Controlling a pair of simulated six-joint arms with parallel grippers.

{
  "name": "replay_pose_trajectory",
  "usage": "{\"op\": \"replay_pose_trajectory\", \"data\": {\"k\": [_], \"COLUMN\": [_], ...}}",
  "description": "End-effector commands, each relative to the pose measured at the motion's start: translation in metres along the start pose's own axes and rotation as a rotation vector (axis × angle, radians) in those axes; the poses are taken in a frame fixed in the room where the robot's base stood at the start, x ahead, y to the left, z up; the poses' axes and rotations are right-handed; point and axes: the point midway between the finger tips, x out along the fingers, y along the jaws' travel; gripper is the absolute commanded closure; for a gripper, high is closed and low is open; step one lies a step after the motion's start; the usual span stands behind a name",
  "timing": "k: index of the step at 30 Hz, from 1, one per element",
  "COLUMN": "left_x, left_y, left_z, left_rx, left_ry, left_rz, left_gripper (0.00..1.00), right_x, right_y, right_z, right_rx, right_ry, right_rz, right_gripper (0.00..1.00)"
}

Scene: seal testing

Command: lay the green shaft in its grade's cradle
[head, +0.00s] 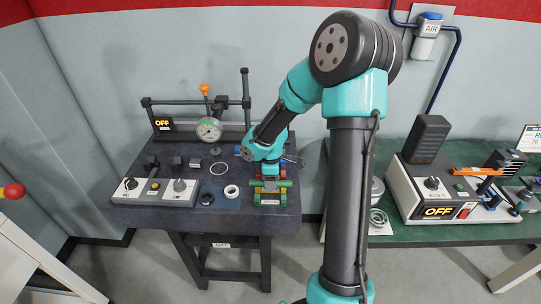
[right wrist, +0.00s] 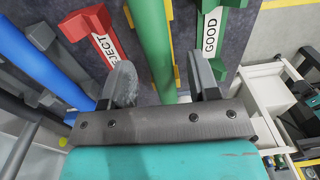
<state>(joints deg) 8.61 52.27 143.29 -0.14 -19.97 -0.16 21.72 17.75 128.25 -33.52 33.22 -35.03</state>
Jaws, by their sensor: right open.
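The green shaft (head: 286,183) lies crosswise near the front right of the dark test bench, under my right gripper (head: 270,186). In the right wrist view the green shaft (right wrist: 152,45) runs between the two fingers of my right gripper (right wrist: 155,85). The fingers are open, with a gap visible on either side of the shaft. A label reading GOOD (right wrist: 210,32) lies to the right of the shaft, and a red piece with a partly hidden REJECT label (right wrist: 105,45) lies to its left. Yellow parts show beside the shaft; I cannot tell whether it rests in a cradle. My left gripper is not in view.
A blue shaft (right wrist: 40,60) lies left of the green one in the wrist view. A green table (head: 400,235) with equipment stands at right.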

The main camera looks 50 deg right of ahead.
Motion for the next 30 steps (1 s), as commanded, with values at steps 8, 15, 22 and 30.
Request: {"op": "replay_pose_trajectory", "data": {"k": [8, 15, 22, 30], "left_x": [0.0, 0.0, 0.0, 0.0], "left_y": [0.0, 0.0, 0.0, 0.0], "left_z": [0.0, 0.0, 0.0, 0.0], "left_rx": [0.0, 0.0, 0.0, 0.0], "left_ry": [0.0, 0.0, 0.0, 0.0], "left_rz": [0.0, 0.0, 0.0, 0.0], "left_gripper": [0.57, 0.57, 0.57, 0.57], "right_x": [-0.046, -0.093, -0.136, -0.163], "right_y": [0.001, 0.001, 0.0, 0.0], "right_z": [-0.001, -0.001, -0.001, 0.0], "right_rx": [0.0, 0.0, 0.0, 0.0], "right_ry": [0.004, 0.004, 0.005, 0.002], "right_rz": [0.006, 0.006, 0.004, 0.001], "right_gripper": [0.45, 0.45, 0.45, 0.45]}}
